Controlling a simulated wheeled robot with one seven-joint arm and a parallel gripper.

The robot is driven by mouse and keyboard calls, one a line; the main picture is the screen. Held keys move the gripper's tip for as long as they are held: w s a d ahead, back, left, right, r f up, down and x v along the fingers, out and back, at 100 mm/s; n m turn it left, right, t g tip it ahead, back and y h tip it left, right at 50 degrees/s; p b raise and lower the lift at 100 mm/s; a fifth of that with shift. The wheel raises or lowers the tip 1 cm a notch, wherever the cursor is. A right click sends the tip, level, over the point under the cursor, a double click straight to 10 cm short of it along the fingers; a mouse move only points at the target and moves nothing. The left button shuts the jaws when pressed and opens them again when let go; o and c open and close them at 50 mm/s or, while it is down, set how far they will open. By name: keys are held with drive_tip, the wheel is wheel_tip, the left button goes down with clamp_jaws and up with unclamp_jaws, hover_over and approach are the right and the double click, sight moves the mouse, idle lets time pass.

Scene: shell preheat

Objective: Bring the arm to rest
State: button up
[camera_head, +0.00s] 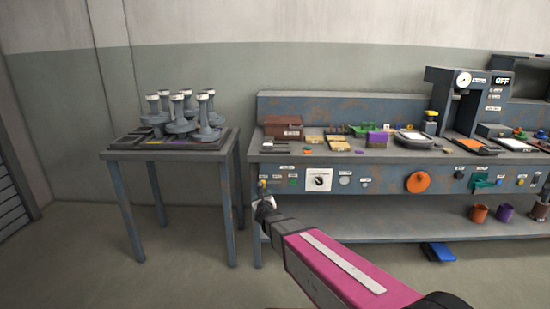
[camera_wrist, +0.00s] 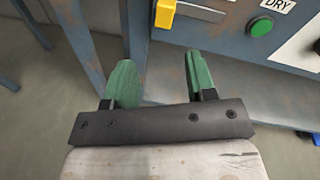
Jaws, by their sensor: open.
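My gripper (camera_wrist: 160,82) shows in the wrist view with its two green fingers apart and nothing between them. The front panel of the blue-grey workbench (camera_head: 300,176) is just beyond the fingers, with a yellow lever (camera_wrist: 166,13) above them and a green button (camera_wrist: 261,27) to the right. In the head view my pink arm reaches from the lower right toward the bench's left front corner. My gripper (camera_head: 263,197) is small there, in front of the yellow piece on the panel. I cannot tell from these views whether the fingers touch anything.
A smaller table (camera_head: 170,154) with several grey stands (camera_head: 180,118) is to the left. The bench top holds a brown box (camera_head: 283,127), an orange panel knob (camera_head: 419,182) sits lower, and a press (camera_head: 466,100) stands at the right. The floor (camera_head: 90,270) in front is clear.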

drive_tip(key=s+d+f+n+g+h, duration=0.1)
drive_tip(key=s+d+f+n+g, duration=0.3)
drive_tip(key=s+d+n+g, duration=0.4)
drive_tip(key=s+d+f+n+g+h, duration=0.1)
drive_tip(key=s+d+f+n+g, duration=0.2)
drive_tip(key=s+d+n+g, duration=0.5)
drive_tip(key=s+d+n, duration=1)
drive_tip(key=d+n, duration=0.1)
drive_tip(key=n, duration=0.3)
drive_tip(key=shift+s+f+n+g, duration=0.25)
drive_tip(key=shift+f+n+g, duration=0.05)
drive_tip(key=shift+f+n, duration=0.1)
idle(1.0)
